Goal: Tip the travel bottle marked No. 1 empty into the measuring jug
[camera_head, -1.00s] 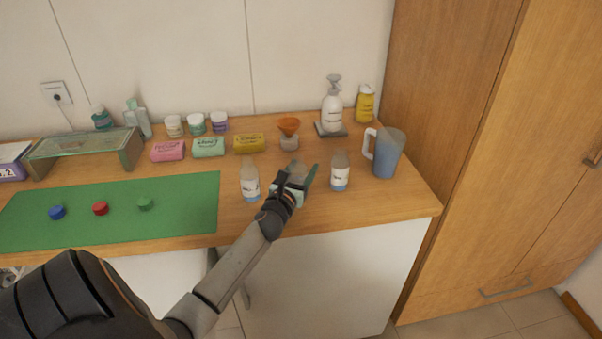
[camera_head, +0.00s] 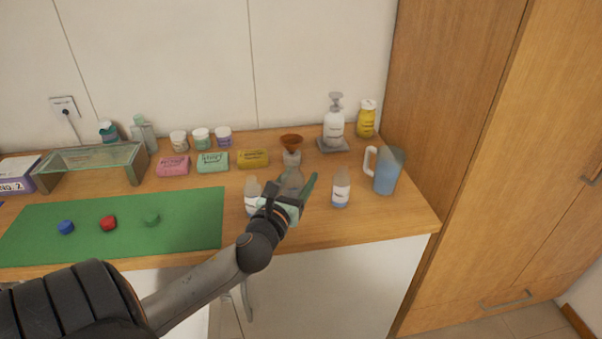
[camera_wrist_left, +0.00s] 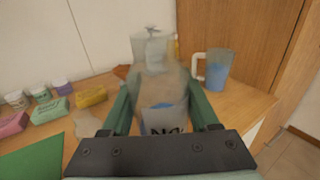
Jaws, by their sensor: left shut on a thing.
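My left gripper (camera_head: 291,195) is shut on a clear travel bottle (camera_head: 291,180), between two other bottles at the worktop's front. In the left wrist view the held bottle (camera_wrist_left: 160,75) stands between the green fingers, with blue liquid low in it. Its label begins "No"; the number is cut off by the gripper. The measuring jug (camera_head: 387,172), translucent and blue with a white handle, stands at the right; it also shows in the left wrist view (camera_wrist_left: 217,72). The bottle is apart from the jug. My right gripper is out of view.
One labelled bottle (camera_head: 252,187) stands left of my gripper, partly hidden; another (camera_head: 341,188) stands between it and the jug. Behind are an orange funnel (camera_head: 291,141), a yellow soap box (camera_head: 252,159) and a white pump bottle (camera_head: 334,125). A green mat (camera_head: 180,215) with caps lies left.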

